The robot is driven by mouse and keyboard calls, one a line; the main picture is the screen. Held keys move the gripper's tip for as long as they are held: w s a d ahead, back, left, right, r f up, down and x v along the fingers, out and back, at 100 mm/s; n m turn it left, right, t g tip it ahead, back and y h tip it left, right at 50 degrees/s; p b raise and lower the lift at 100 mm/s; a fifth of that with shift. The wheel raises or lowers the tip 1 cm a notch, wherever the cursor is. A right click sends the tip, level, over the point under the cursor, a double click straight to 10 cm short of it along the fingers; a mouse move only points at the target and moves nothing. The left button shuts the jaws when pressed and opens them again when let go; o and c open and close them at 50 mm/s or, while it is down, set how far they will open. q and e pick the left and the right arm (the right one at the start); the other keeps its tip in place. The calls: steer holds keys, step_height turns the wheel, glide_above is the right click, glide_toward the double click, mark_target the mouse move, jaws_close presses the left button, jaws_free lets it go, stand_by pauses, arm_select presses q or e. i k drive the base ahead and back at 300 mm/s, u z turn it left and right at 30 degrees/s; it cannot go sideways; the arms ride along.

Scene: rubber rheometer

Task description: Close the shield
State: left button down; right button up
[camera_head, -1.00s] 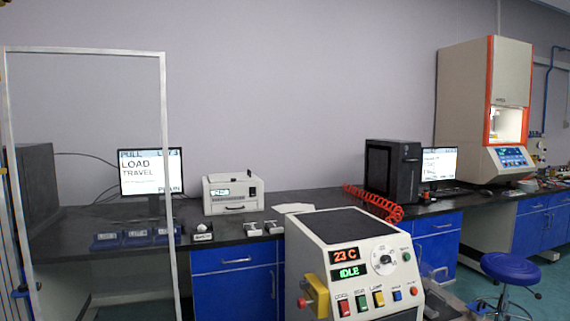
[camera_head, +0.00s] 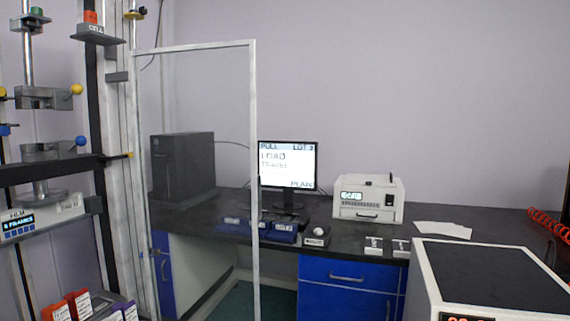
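The shield (camera_head: 254,180) is a tall clear panel in a thin pale metal frame, left of the middle of the head view. Its left side meets the upright of the testing machine (camera_head: 120,190), and the panel stands out to the right, away from the machine's open front. The machine at the left has upper and lower grips (camera_head: 48,98) with yellow and blue knobs. The shield's bottom edge is cut off by the picture. Neither of my grippers is in view.
Behind the shield, a dark bench (camera_head: 235,205) carries a black computer tower (camera_head: 183,166), a monitor (camera_head: 287,165) and a white instrument (camera_head: 368,198). A white console (camera_head: 490,280) stands at the lower right. Red and purple labelled blocks (camera_head: 80,304) sit at the lower left.

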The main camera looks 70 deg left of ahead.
mark_target(255, 178)
steer(key=u, duration=0.9)
steer(key=i, duration=1)
steer(key=u, duration=1.15)
